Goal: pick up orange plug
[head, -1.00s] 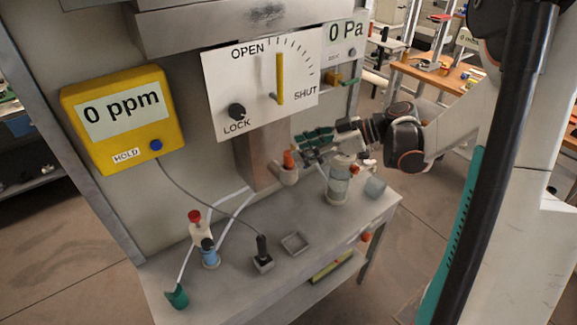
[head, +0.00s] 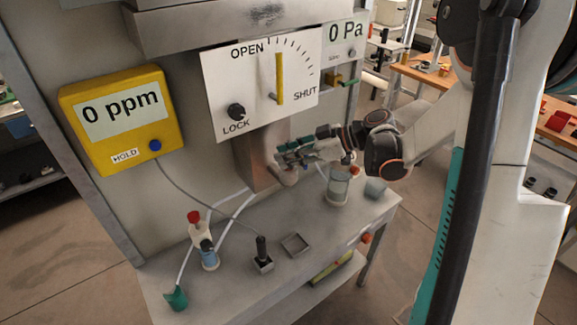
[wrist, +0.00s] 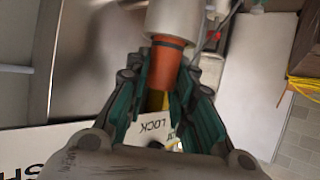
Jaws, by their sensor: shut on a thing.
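The orange plug (wrist: 164,68) sits between the two green-padded fingers of my gripper (wrist: 162,62) in the wrist view. Its dark-ringed end meets a pale round fitting (wrist: 174,20). The gripper is shut on the plug.
A yellow 0 ppm meter (head: 122,115) and a white OPEN/SHUT panel (head: 262,82) are on the wall.

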